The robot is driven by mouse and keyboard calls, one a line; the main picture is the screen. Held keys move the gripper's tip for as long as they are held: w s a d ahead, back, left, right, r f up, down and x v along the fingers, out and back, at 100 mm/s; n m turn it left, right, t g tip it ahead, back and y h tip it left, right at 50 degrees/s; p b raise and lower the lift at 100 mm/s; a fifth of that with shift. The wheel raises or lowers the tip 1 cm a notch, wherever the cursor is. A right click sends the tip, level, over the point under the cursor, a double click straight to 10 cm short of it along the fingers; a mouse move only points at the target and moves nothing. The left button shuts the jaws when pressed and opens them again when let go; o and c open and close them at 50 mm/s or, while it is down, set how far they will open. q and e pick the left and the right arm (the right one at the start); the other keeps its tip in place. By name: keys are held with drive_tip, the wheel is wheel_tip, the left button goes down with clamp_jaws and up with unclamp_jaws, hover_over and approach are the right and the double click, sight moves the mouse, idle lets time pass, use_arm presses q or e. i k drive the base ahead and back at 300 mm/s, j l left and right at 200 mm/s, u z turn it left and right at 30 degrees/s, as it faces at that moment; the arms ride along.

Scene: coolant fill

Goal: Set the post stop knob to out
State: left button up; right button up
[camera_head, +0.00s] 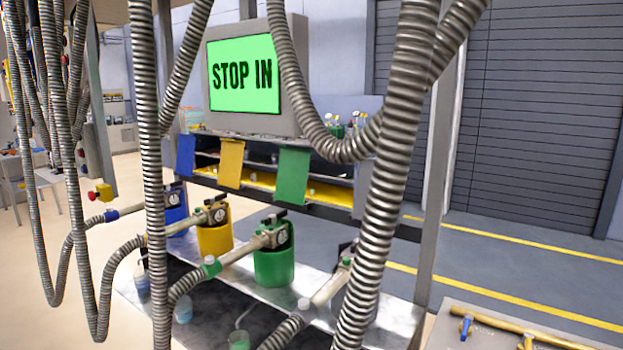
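A small yellow box (104,192) with a red knob (93,196) shows at the left, beside a grey post (99,120). It looks like the post stop knob, but it is too small to tell whether the knob is in or out. A grey-framed screen (244,74) at the upper middle is lit green and reads "STOP IN". Neither of my grippers is in view.
Several ribbed metal hoses (387,190) hang across the view, some close to the camera. Blue, yellow (215,238) and green (273,266) containers with valves stand on a metal bench (398,318). A brass pipe (500,325) with a blue handle lies at lower right. Open floor shows behind.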

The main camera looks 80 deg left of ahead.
sight(92, 196)
drive_tip(key=u, duration=3.85)
